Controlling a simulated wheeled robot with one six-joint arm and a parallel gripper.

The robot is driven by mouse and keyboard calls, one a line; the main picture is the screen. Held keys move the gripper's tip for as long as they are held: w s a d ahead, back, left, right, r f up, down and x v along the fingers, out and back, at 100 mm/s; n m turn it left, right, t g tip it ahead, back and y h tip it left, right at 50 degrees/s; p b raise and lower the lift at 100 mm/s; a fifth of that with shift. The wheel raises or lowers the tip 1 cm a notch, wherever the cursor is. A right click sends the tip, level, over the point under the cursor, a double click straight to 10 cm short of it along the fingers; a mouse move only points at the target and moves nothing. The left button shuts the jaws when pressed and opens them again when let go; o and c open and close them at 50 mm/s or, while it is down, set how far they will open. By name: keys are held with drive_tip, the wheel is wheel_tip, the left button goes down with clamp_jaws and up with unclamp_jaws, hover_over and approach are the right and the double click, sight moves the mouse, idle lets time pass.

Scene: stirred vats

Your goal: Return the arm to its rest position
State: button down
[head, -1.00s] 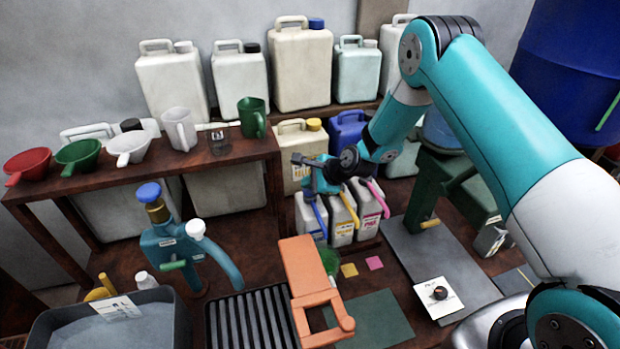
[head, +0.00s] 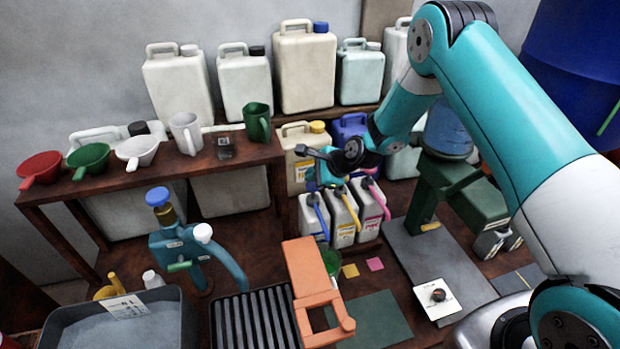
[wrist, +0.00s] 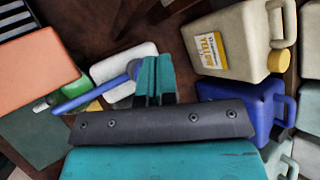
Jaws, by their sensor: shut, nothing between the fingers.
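My arm reaches in from the right in the head view and bends down past a high elbow. My gripper (head: 318,178) hangs at its end, just above and behind several small white bottles (head: 342,218) with coloured handles. In the wrist view the teal fingers of my gripper (wrist: 154,72) are together with nothing between them. A white bottle with a blue handle (wrist: 75,103) lies beyond them in that view. I cannot tell whether the gripper touches anything; it looks clear of the bottles.
A cream canister with a yellow cap (head: 300,165) and a blue canister (head: 348,127) stand close behind my gripper. A wooden shelf (head: 85,190) with scoops and jugs is at left. An orange clamp-like thing (head: 312,278) stands in front. A dark green stand (head: 455,190) is at right.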

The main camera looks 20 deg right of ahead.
drive_tip(key=shift+r, duration=0.1)
drive_tip(key=s+a+r+n+g+b, duration=0.2)
drive_tip(key=s+a+r+n+b, duration=0.1)
drive_tip(key=s+r+n, duration=0.35)
drive_tip(key=s+a+r+n+g+b, duration=0.2)
drive_tip(key=s+a+r+n, duration=0.2)
drive_tip(key=s+r+n, duration=0.3)
drive_tip(key=s+d+r+n+g+h+b, duration=0.1)
drive_tip(key=s+n, duration=0.5)
drive_tip(key=s, duration=0.6)
drive_tip(key=s+d+r+n+g+h+b, duration=0.1)
drive_tip(key=s+r+n+b, duration=0.2)
drive_tip(key=s, duration=1)
drive_tip(key=r+n, duration=0.1)
drive_tip(key=n, duration=0.2)
drive_tip(key=shift+d+g, duration=0.4)
